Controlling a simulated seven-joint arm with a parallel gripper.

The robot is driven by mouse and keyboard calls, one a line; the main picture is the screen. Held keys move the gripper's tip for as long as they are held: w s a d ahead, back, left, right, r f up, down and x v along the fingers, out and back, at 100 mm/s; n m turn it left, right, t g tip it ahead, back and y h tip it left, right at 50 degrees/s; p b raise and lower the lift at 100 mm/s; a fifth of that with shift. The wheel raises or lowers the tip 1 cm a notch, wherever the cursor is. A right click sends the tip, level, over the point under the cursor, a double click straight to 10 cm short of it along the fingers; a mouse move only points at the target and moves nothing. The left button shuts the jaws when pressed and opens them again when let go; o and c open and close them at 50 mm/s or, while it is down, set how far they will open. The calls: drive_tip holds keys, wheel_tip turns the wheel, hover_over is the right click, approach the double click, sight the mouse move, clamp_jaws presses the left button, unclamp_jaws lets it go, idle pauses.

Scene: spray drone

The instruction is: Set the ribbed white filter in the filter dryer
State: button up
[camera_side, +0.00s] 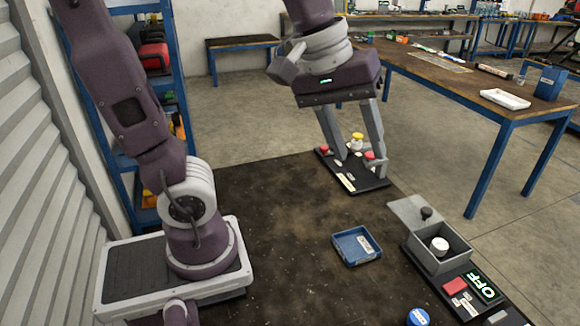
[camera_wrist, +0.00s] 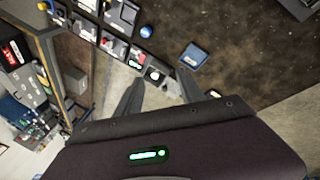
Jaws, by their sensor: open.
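A small white cylinder (camera_side: 440,244), likely the filter, stands inside an open grey box (camera_side: 455,262); its ribs are too small to make out. The box, likely the filter dryer, has a grey lid with a black knob (camera_side: 426,213) standing off its back-left side. A lit OFF sign (camera_side: 482,287) and a red block (camera_side: 455,286) are beside it. A white round thing in a dark surround, likely the same cylinder, shows in the wrist view (camera_wrist: 154,74). My gripper (camera_side: 359,165) is open and empty over a black panel, well back and left of the box.
The black panel (camera_side: 372,185) carries red knobs and a yellow-topped white piece (camera_side: 356,141) near my fingers. A blue tray (camera_side: 357,246) sits left of the box, and a blue round cap (camera_side: 418,317) lies in front. The dark table (camera_side: 285,235) is otherwise clear left of the tray.

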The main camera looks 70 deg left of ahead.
drive_tip(key=s+a+f+m+t+y, duration=0.1)
drive_tip(key=s+f+m, duration=0.2)
drive_tip(key=s+m, duration=0.5)
drive_tip(key=shift+s+y, duration=0.3)
drive_tip(key=shift+s, duration=0.9)
